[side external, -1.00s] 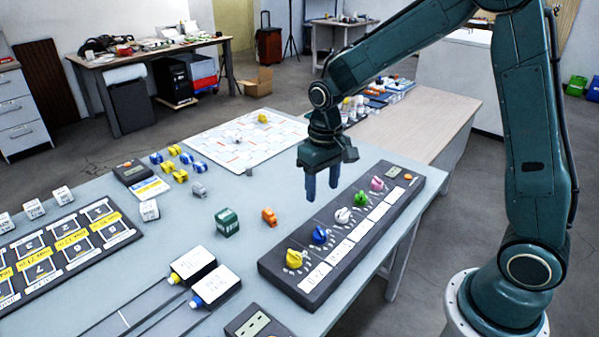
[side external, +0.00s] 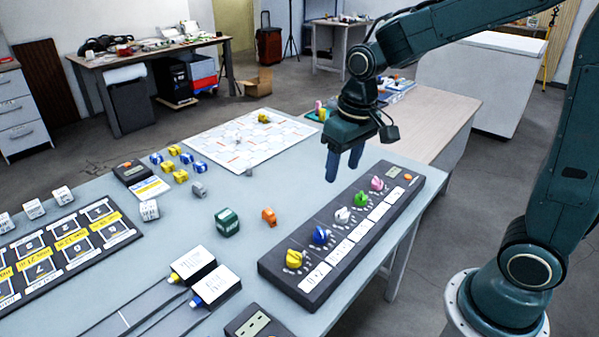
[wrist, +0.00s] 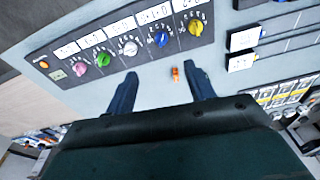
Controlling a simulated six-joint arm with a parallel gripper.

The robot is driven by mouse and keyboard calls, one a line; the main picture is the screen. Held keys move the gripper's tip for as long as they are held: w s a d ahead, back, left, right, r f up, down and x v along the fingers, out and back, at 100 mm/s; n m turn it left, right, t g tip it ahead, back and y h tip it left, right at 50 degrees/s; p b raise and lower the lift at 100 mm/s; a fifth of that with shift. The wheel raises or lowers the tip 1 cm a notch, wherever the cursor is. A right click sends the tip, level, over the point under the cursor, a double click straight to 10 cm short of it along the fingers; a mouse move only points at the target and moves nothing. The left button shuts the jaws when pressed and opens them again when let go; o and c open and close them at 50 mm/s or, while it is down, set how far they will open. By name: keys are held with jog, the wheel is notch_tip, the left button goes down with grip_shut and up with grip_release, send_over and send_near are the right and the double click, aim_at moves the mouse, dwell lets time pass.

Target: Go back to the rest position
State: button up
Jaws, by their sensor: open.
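My gripper (side external: 343,164) is open and empty in the side view.
On the blue-grey table (side external: 180,225) are a green block (side external: 227,222), an orange piece (side external: 269,216), two white-topped sliders (side external: 215,287) and a white grid board (side external: 245,142). Small yellow and blue pieces lie near the board. A wooden bench (side external: 437,117) adjoins at the right.

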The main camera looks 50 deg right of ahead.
jog(key=s+r+n+t, duration=0.1)
jog(key=s+r+t, duration=0.3)
jog(key=s, duration=1.2)
notch_tip(320, 180, up, 3)
jog(key=shift+s+a+r, duration=0.15)
